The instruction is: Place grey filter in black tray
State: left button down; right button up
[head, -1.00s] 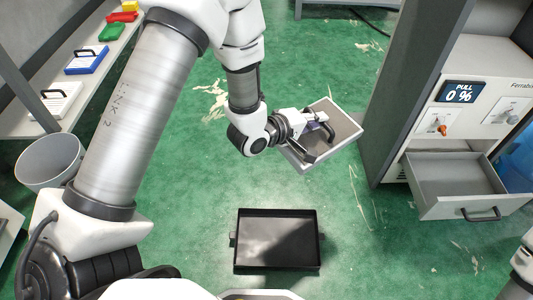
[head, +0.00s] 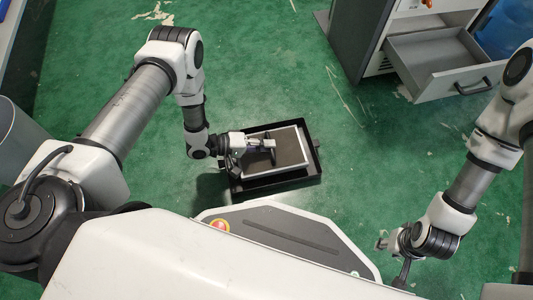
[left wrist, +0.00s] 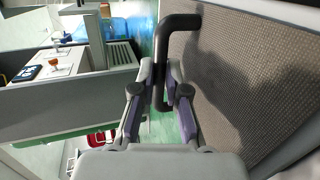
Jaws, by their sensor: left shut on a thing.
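The grey filter (head: 290,153) has a pale frame, a dark grey mesh face and a black handle (left wrist: 181,21). My left gripper (head: 262,145) is shut on this handle. The left wrist view shows the fingers (left wrist: 160,75) around the handle and the grey mesh (left wrist: 245,75) beside them. The black tray (head: 280,186) is on the green floor, directly under the filter in the head view. Its rim shows around the filter, but I cannot tell whether the filter touches it. My right gripper (head: 383,244) is at the lower right, apart from both, too small to read.
A grey cabinet with an open, empty drawer (head: 428,60) stands at the upper right. A grey bin (head: 20,140) is at the left edge. My base with a red button is just below the tray. The green floor (head: 270,70) beyond the tray is clear.

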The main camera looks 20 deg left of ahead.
pick_arm(q)
jog(key=shift+f+b, duration=0.65)
jog(key=shift+f, duration=0.85)
jog(key=shift+f, duration=0.25)
jog(key=c, duration=1.2)
grip_release()
jog(key=shift+r, duration=0.1)
